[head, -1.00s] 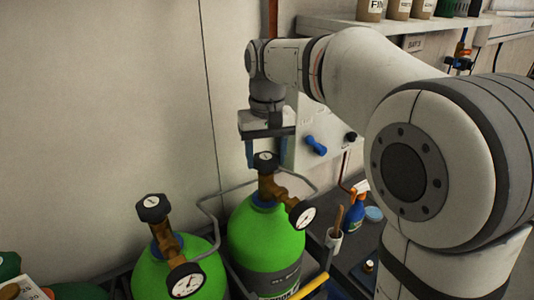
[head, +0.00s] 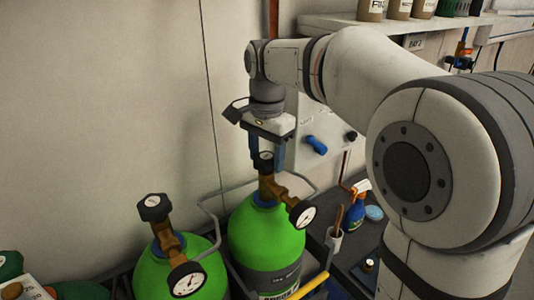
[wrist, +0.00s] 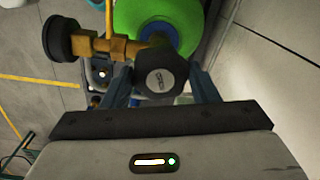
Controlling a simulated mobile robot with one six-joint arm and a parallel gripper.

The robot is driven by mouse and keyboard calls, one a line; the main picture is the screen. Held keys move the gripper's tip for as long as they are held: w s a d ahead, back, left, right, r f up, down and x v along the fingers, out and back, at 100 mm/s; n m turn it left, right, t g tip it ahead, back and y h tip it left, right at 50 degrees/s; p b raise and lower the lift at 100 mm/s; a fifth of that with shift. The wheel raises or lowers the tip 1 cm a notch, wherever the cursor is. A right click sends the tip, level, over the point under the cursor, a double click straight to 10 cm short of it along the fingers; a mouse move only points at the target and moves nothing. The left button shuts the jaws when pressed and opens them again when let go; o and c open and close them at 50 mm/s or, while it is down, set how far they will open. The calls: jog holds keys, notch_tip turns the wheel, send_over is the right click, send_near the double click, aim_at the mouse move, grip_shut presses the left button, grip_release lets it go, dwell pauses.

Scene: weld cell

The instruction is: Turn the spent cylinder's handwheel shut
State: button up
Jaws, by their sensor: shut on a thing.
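Two green gas cylinders stand side by side with brass valves, dark handwheels and round gauges. My gripper (head: 266,152) points down at the valve top of the right cylinder (head: 264,236). Its blue fingers are shut on that cylinder's dark handwheel (head: 264,161), one on each side. In the wrist view this handwheel (wrist: 162,76) sits between the fingers, and the brass valve and green shoulder show behind it. The right cylinder's gauge (head: 303,213) faces the camera. The left cylinder (head: 205,262) has its own handwheel (head: 153,207) and gauge (head: 187,280), both clear of my gripper.
A grey rail (head: 212,205) curves around the cylinders. A yellow bar (head: 313,287) is in front of the right one. The pale wall (head: 105,100) is close behind.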

aim_at(267, 156)
jog(key=m, duration=0.4)
jog(key=shift+r+m, duration=0.1)
jog(key=shift+m, duration=0.2)
dwell(0.5)
jog(key=o, duration=1)
notch_tip(267, 156, up, 8)
jog(key=shift+f+b, duration=0.15)
jog(key=shift+b, duration=0.25)
